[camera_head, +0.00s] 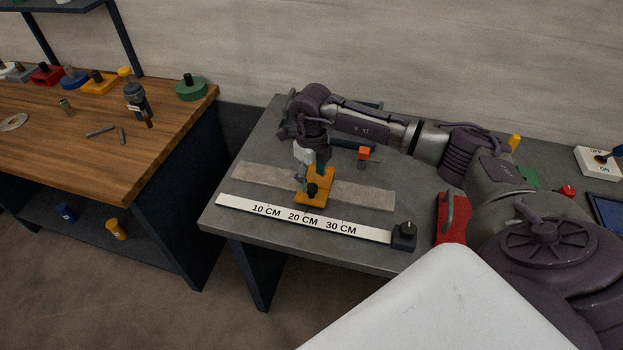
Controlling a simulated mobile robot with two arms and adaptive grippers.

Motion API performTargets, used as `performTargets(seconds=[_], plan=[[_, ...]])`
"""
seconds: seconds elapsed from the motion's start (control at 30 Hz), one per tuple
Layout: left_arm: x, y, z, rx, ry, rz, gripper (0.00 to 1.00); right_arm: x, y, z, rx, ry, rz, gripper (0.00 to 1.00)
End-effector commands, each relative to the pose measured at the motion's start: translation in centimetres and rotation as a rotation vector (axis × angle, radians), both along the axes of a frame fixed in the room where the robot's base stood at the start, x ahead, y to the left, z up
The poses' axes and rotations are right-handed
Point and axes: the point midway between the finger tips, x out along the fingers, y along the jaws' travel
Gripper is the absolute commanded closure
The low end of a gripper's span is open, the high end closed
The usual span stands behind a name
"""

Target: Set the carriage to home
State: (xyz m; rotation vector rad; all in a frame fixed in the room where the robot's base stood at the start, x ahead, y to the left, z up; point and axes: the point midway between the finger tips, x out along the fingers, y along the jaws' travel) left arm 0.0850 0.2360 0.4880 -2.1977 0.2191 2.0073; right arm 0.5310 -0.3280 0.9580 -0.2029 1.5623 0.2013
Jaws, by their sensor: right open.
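The carriage (318,201) is an orange-yellow block with a black knob on its front. It sits across a grey rail (362,192) on the metal table, behind the 20 CM to 30 CM part of a white scale (262,209). My right gripper (311,174) points down right over the carriage, at the black knob. It is open. I cannot tell whether its fingers touch the knob, and the gripper partly hides the carriage's back. My left gripper is not in view.
A black knob box (404,238) stands at the scale's right end. A red block with a grey handle (452,217) is further right. An orange piece (365,153) sits behind the rail. A wooden bench (95,165) stands left. The rail's left part is clear.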

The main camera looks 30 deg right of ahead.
Motion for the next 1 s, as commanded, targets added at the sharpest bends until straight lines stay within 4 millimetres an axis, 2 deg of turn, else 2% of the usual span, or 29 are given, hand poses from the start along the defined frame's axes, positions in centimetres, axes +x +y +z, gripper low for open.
performTargets(seconds=[0.2,0.57,0.9,0.93,1.0], plan=[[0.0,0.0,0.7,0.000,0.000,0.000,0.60,0.0,0.0,-2.5,0.001,0.001,0.000,0.41],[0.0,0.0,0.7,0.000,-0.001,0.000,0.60,0.0,0.1,-3.1,0.001,-0.001,0.001,0.41],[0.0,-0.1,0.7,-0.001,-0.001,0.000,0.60,0.0,0.1,-3.1,0.001,-0.001,0.001,0.95],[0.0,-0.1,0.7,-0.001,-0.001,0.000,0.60,0.0,0.1,-3.0,0.001,-0.002,0.001,1.00],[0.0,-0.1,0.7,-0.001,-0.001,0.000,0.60,0.0,0.1,-3.0,0.001,-0.002,0.001,1.00]])
